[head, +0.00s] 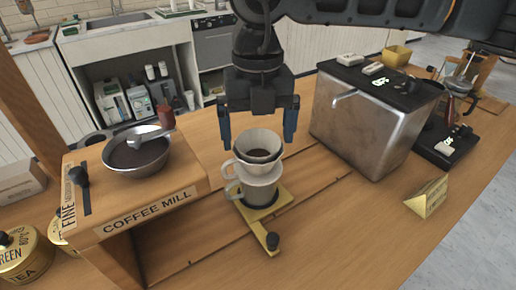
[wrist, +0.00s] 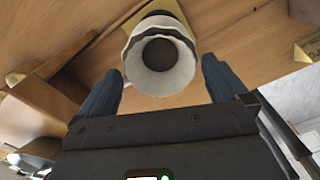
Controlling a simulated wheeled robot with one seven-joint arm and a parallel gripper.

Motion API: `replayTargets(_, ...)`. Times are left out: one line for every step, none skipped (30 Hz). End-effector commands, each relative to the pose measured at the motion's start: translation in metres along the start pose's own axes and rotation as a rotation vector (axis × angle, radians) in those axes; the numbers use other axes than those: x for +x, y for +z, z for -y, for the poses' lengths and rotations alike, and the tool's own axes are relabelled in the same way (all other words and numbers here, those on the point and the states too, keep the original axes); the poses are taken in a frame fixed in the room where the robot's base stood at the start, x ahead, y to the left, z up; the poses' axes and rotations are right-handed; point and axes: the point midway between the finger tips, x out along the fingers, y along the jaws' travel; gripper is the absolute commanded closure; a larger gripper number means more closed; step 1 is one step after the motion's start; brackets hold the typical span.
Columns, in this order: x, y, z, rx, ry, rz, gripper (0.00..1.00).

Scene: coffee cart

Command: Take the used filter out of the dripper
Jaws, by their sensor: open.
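The white dripper (head: 246,170) sits upright on a pale mug (head: 259,188), which stands on a yellow base plate (head: 278,199) on the wooden counter. The used filter (head: 258,144) lines the inside of the dripper, with a dark band inside and its pale rim above. In the wrist view the filter (wrist: 187,70) shows as a pale ring around a dark brown centre. My gripper (head: 258,140) is open above the dripper, with one blue finger on each side of the filter and apart from it. In the wrist view the fingertips (wrist: 162,75) flank the dripper's near side.
A coffee mill (head: 150,215) with a metal bowl (head: 137,160) stands at left. A steel machine (head: 365,125) stands close at right. A yellow wedge sign (head: 427,197) sits further right. The counter in front is mostly clear.

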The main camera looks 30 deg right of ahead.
Motion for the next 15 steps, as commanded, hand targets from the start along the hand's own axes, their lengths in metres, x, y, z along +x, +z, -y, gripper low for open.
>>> replayTargets(0.0009,0.0001,0.0000,0.000,0.000,0.000,0.00)
replayTargets(0.0012,0.0002,0.0001,0.000,0.000,0.001,0.00)
replayTargets(0.0013,0.0002,0.0000,0.000,0.000,0.001,0.00)
replayTargets(0.0013,0.0003,0.0001,0.000,0.000,0.001,0.00)
replayTargets(0.0013,0.0003,0.0001,0.000,0.000,0.001,0.00)
replayTargets(0.0013,0.0003,0.0001,0.000,0.000,0.001,0.00)
replayTargets(0.0012,0.0002,0.0000,0.000,0.000,0.001,0.02)
replayTargets(0.0012,0.0002,0.0000,0.000,0.000,0.001,0.05)
replayTargets(0.0012,0.0002,0.0000,0.000,0.000,0.001,0.09)
replayTargets(0.0011,0.0002,0.0000,0.000,0.000,0.001,0.11)
replayTargets(0.0011,0.0002,0.0000,0.000,0.000,0.001,0.14)
replayTargets(0.0011,0.0002,0.0000,0.000,0.000,0.001,0.18)
replayTargets(0.0011,0.0002,0.0000,0.000,0.000,0.001,0.21)
replayTargets(0.0011,0.0002,0.0000,0.000,0.000,0.001,0.24)
replayTargets(0.0011,0.0002,0.0000,0.000,0.000,0.001,0.28)
